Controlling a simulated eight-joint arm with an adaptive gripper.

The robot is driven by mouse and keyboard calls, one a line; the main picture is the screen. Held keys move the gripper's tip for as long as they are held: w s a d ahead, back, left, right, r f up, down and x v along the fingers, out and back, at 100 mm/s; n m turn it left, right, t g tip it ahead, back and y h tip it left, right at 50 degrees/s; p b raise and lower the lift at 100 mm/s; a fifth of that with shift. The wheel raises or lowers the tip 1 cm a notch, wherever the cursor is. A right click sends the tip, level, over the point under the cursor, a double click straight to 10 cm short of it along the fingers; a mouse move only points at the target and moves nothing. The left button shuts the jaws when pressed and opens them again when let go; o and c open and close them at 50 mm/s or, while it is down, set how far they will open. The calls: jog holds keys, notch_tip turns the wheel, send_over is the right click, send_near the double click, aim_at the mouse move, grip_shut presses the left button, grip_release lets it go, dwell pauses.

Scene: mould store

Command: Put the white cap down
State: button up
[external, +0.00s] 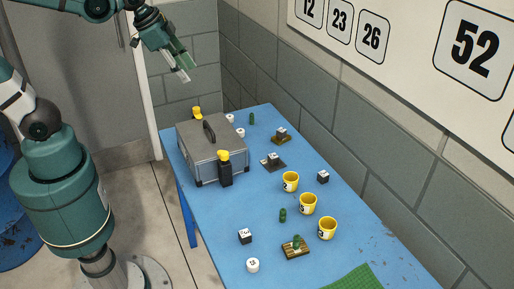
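My gripper (184,72) hangs high at the upper left, above and behind the grey case, well clear of the table. Its fingers point down and to the right; they are too small to show whether they are open or shut. No cap can be made out between them. A white round cap-like piece with dark marks (252,265) sits on the blue table near its front edge. I cannot tell which is the white cap.
The grey case (212,150) with a handle fills the left part of the blue table (225,215). Several yellow cups (308,204), dark cubes with white tops (245,236) and small green pieces are spread about. A green mat (350,280) lies in front.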

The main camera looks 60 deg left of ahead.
jog(key=s+d+n+t, duration=0.1)
jog(key=s+n, duration=0.3)
jog(key=s, duration=0.4)
jog(key=shift+r+n+t, duration=0.3)
jog(key=shift+n+t, duration=0.1)
jog(key=shift+t, duration=0.1)
notch_tip(320, 180, down, 18)
jog(key=b, duration=1.8)
jog(key=shift+o, duration=0.7)
jog(key=shift+d, duration=0.1)
